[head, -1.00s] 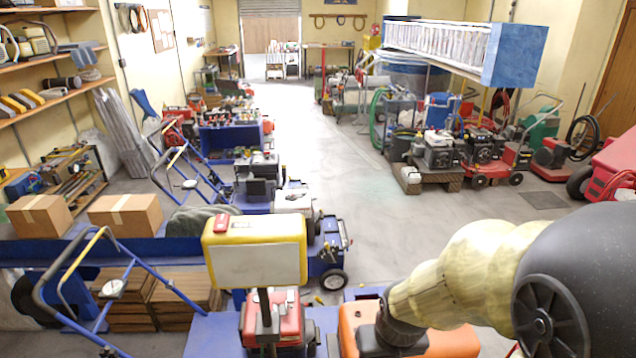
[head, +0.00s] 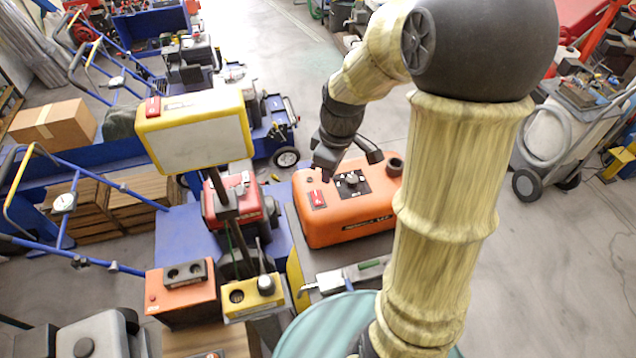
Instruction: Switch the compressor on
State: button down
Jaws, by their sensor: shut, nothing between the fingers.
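An orange machine (head: 345,222) with a rounded body stands below the middle of the head view; it looks like the compressor. I cannot tell which way either is set. My gripper (head: 324,174) is dark, points down and is shut and empty. It appears just above the red switch; I cannot tell whether it touches. My arm hides the machine's right end.
A yellow-framed panel (head: 195,143) on a post stands left, with another red switch (head: 152,107) on top. A red machine (head: 238,200) is behind the post. An orange box (head: 182,292) and a yellow box (head: 253,298) stand in front. Open floor lies behind and right.

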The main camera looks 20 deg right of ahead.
jog(key=w+d+r+n+y, duration=0.2)
jog(key=w+n, duration=0.4)
jog(key=n, duration=0.2)
jog(key=shift+r+g, duration=0.25)
jog(key=shift+g, duration=0.15)
jog(key=shift+s+d, duration=0.1)
jog(key=shift+d, duration=0.05)
jog(key=shift+s+r, duration=0.2)
jog(key=shift+s, duration=0.55)
jog(key=shift+p, duration=0.3)
jog(key=s+a+v, duration=0.1)
jog(key=v, duration=1.2)
jog(key=shift+s+d+r+p, duration=0.15)
jog(key=shift+s+r+p, duration=0.25)
jog(key=shift+r+p, duration=0.1)
